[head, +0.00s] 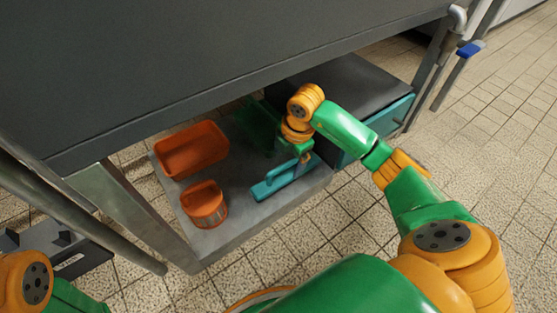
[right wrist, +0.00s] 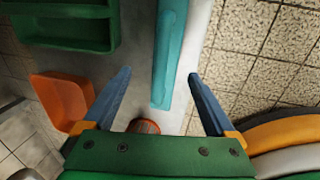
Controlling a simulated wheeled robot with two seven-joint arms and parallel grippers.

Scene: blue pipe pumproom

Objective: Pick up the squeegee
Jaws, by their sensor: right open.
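The squeegee (head: 275,186) is a teal bar with a handle, lying on a low grey shelf (head: 232,228) near its front edge. In the right wrist view the squeegee (right wrist: 167,55) runs lengthwise between and beyond the fingers. My right gripper (head: 303,160) is over the squeegee's right part, open, with its two blue fingers (right wrist: 160,76) apart and nothing gripped. Whether a finger touches the squeegee cannot be told. Of my left arm only a part shows at the lower left; its gripper is out of view.
An orange tray (head: 191,150), an orange round container (head: 204,205) and a green bin (head: 258,126) share the shelf. A teal drawer unit (head: 346,142) stands right of it. A dark tabletop (head: 190,60) overhangs the shelf. Tiled floor lies open in front.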

